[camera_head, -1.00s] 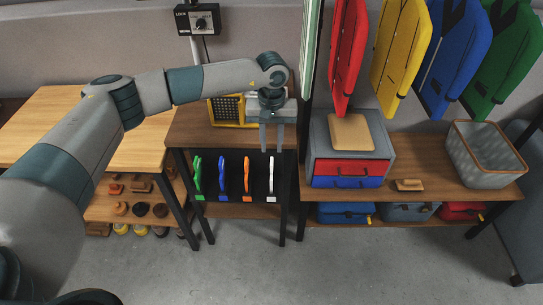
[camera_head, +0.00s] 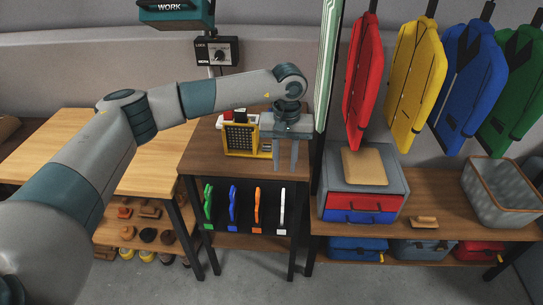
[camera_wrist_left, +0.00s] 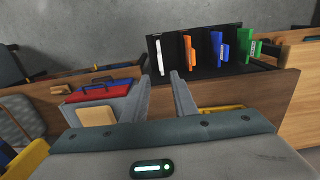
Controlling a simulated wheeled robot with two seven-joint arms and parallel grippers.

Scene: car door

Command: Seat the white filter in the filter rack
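The white filter (camera_head: 282,208) stands upright at the right end of the black filter rack (camera_head: 245,211). Green (camera_head: 207,205), blue (camera_head: 233,207) and orange (camera_head: 257,207) filters stand to its left in the rack. I cannot tell how deep the white filter sits. My left gripper (camera_head: 286,168) points down above the white filter, near the small table's front edge, its fingers apart and empty. In the left wrist view the white filter (camera_wrist_left: 158,58) shows beyond the gap between the two fingers (camera_wrist_left: 160,75), apart from them. My right gripper is not in view.
The rack hangs under a small brown table (camera_head: 205,160) bearing a yellow-framed grille box (camera_head: 241,138). To the right a grey case with drawers (camera_head: 362,197) stands on a bench, with coloured jackets hanging above. A black post stands right beside the gripper. The floor in front is clear.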

